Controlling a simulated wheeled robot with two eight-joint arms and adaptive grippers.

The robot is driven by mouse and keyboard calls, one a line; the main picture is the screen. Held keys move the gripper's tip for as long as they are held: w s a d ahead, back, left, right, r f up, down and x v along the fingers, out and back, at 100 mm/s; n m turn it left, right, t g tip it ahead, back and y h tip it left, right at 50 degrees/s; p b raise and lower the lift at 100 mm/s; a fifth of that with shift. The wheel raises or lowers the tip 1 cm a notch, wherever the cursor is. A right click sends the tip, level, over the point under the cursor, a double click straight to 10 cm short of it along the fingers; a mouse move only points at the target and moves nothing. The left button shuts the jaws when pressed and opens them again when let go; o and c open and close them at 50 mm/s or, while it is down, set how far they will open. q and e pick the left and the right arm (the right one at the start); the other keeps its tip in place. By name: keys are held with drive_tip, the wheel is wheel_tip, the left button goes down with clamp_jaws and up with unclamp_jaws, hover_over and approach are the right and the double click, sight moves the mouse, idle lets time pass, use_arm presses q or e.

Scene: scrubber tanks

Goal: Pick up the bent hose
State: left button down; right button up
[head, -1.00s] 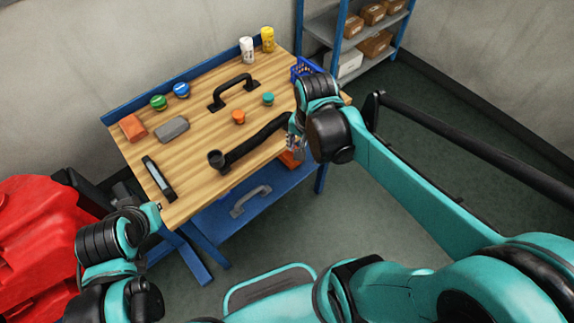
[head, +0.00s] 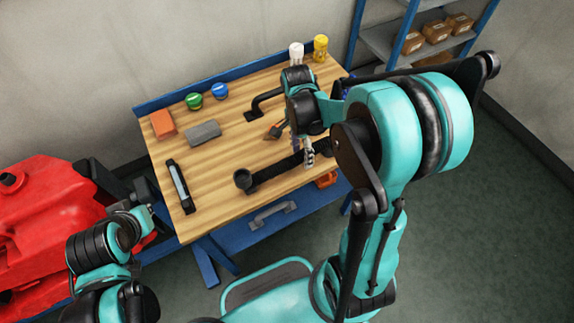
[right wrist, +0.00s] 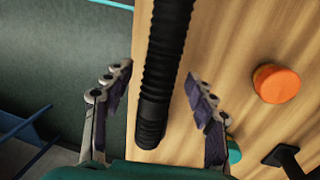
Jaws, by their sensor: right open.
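The bent hose (head: 268,174), black and ribbed with a wide cuff at its left end, lies along the front of the wooden bench top. My right gripper (head: 301,152) is over the hose's right part, which my arm partly hides. In the right wrist view the hose (right wrist: 167,65) runs between the two open fingers of that gripper (right wrist: 157,76), apart from both, with its ribbed end near the palm. My left gripper (head: 143,216) is at the bench's left front edge, away from the hose; its fingers are too small to read.
On the bench (head: 215,165) are a grey block (head: 203,133), an orange block (head: 163,124), a black tool (head: 180,186), a black handle (head: 262,101), green and blue round items, and white and yellow bottles. An orange disc (right wrist: 276,83) sits beside the hose. Red machine (head: 40,225) at left.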

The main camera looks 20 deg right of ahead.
drive_tip(key=shift+s+f, duration=0.15)
drive_tip(key=shift+f, duration=0.45)
clamp_jaws()
drive_tip(key=shift+r, duration=0.1)
